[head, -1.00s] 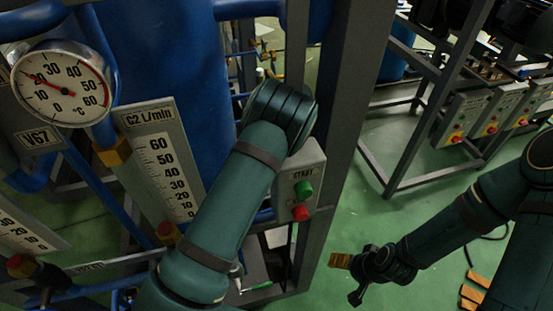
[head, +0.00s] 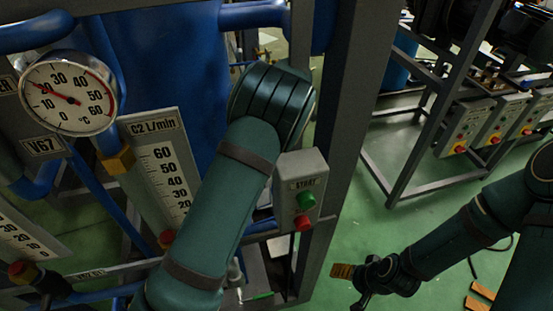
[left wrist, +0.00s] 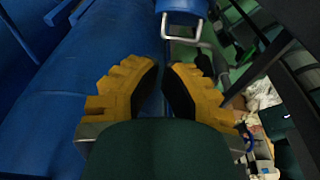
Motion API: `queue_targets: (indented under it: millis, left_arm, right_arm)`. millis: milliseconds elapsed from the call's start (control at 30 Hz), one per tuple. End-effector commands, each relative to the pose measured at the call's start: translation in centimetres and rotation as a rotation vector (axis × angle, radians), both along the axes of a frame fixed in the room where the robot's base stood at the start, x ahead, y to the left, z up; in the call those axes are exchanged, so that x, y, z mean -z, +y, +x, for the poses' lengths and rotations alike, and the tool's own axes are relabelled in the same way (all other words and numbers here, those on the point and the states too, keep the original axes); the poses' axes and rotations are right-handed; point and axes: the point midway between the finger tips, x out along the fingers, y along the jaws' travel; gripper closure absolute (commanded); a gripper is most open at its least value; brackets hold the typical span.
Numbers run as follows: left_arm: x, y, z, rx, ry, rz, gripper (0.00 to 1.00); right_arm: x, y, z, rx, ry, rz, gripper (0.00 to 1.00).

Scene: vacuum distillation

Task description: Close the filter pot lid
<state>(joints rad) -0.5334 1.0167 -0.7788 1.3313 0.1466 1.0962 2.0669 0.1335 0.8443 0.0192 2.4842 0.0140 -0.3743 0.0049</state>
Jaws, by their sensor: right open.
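I cannot clearly make out the filter pot lid in either view. In the left wrist view a small blue cylindrical part with a bent metal rod (left wrist: 182,8) shows at the top edge, beyond the fingertips; I cannot tell whether it belongs to the filter pot. My left gripper (left wrist: 164,68) shows its two yellow ridged fingers a little apart, with nothing seen between them. In the head view my left arm hides that gripper. My right gripper (head: 342,271) is open and empty, with yellow fingers, over the green floor at the lower right.
A large blue vessel (head: 170,75) stands behind my left arm. A dial gauge (head: 68,93), a flow scale (head: 163,175) and a start box (head: 301,188) are on the near rig. A grey post (head: 348,110) stands beside the box. Green floor (head: 370,215) is open to the right.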

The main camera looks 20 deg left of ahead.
Motion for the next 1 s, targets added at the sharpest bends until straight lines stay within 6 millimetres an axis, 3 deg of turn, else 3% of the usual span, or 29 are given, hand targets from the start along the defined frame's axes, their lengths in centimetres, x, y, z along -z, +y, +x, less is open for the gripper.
queue_targets:
  millis: [300,500,1000]
  left_arm:
    - [-0.4,3.7,-4.2,0.011,-0.134,-0.256,1.0]
    - [0.1,4.6,-5.2,0.01,-0.183,-0.295,1.0]
    - [7.8,3.7,-4.6,0.009,-0.18,-0.293,1.0]
  right_arm:
    - [-1.4,0.0,0.0,0.0,-0.001,0.003,0.23]
    - [-1.5,-0.1,0.0,0.0,-0.001,0.003,0.23]
    - [-0.1,0.0,0.0,0.0,0.0,0.0,0.23]
